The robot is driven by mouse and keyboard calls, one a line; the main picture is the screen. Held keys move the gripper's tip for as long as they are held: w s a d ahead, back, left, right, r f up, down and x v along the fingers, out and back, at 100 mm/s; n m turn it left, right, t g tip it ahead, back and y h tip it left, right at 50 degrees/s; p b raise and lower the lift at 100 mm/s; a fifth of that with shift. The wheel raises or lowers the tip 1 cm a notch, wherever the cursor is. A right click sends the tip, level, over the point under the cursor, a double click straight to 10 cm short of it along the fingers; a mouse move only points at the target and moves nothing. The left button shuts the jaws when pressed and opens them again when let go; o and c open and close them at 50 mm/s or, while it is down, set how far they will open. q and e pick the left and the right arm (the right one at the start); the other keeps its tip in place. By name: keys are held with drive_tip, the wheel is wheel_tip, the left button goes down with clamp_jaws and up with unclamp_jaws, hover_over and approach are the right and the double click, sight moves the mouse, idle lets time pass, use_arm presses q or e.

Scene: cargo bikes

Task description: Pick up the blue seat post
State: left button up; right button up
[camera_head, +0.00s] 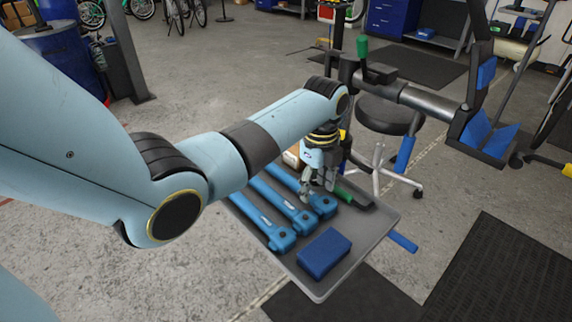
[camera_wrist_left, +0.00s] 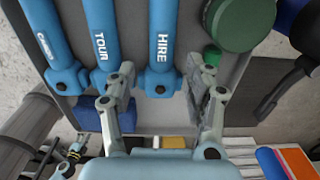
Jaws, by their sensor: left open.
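Several blue seat posts lie side by side on a grey tray (camera_head: 378,235) in the head view. The wrist view shows three, lettered "HIRE" (camera_wrist_left: 162,45), "TOUR" (camera_wrist_left: 103,42) and one partly cut off (camera_wrist_left: 48,45). My left gripper (camera_head: 318,186) is above the tray's far right part, over the clamp ends of the posts. In the wrist view my left gripper (camera_wrist_left: 161,72) is open, with its fingers on either side of the "HIRE" post's clamp end. Nothing is held; contact cannot be told. My right gripper is in neither view.
A dark blue block (camera_head: 324,253) lies at the tray's near end. A green-handled tool (camera_head: 345,194) lies by the far right edge. A repair stand arm (camera_head: 425,100) and a stool (camera_head: 390,116) stand beyond the tray.

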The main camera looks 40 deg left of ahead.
sight(315, 195)
use_arm(q)
wheel_tip(315, 195, down, 4)
drive_tip(key=shift+w+r+b, duration=0.1)
drive_tip(key=shift+r+b, duration=0.05)
drive_tip(key=shift+b, duration=0.15)
clamp_jaws()
